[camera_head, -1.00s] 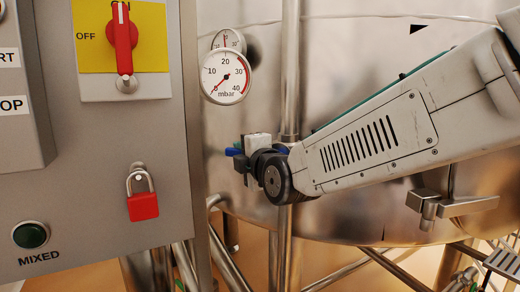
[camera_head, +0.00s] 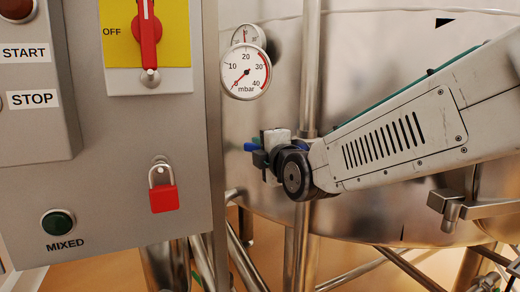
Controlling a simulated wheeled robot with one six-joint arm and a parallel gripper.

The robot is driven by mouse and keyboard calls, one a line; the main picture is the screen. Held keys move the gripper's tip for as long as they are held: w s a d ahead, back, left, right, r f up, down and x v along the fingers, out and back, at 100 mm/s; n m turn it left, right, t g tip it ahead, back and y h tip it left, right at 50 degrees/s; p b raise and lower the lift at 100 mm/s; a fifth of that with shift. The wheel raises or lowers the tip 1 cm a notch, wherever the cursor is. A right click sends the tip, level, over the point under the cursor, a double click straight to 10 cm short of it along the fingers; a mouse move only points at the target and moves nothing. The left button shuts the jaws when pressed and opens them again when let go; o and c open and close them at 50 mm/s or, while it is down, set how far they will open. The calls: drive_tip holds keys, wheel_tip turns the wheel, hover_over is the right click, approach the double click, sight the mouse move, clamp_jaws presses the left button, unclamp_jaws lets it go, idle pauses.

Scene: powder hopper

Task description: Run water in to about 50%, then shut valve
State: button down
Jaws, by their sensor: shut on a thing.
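A blue handle (camera_head: 250,147), which looks like the valve's, shows on the left of my gripper, with more blue on its right near the pipe. My gripper (camera_head: 268,150) is shut on it, in front of the steel tank (camera_head: 380,70). The jaws and wrist hide most of the handle and all of the valve body, so its setting cannot be told. A round mbar gauge (camera_head: 246,72) above has its needle at the low left end. A black triangle mark (camera_head: 442,22) sits high on the tank wall. No water surface shows.
A grey control panel fills the left, with a red switch (camera_head: 147,30), red padlock (camera_head: 163,198) and green MIXED lamp (camera_head: 58,223). A vertical pipe (camera_head: 310,70) stands just right of my gripper. A metal bracket (camera_head: 447,205) is on the lower right.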

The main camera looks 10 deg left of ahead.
drive_tip(key=shift+f, duration=0.7)
drive_tip(key=c, duration=1.3)
unclamp_jaws()
drive_tip(key=shift+r, duration=0.15)
drive_tip(key=shift+r, duration=0.15)
drive_tip(key=v, duration=0.7)
drive_tip(key=shift+s+d, duration=0.2)
drive_tip(key=shift+s, duration=0.15)
drive_tip(key=shift+r, duration=0.1)
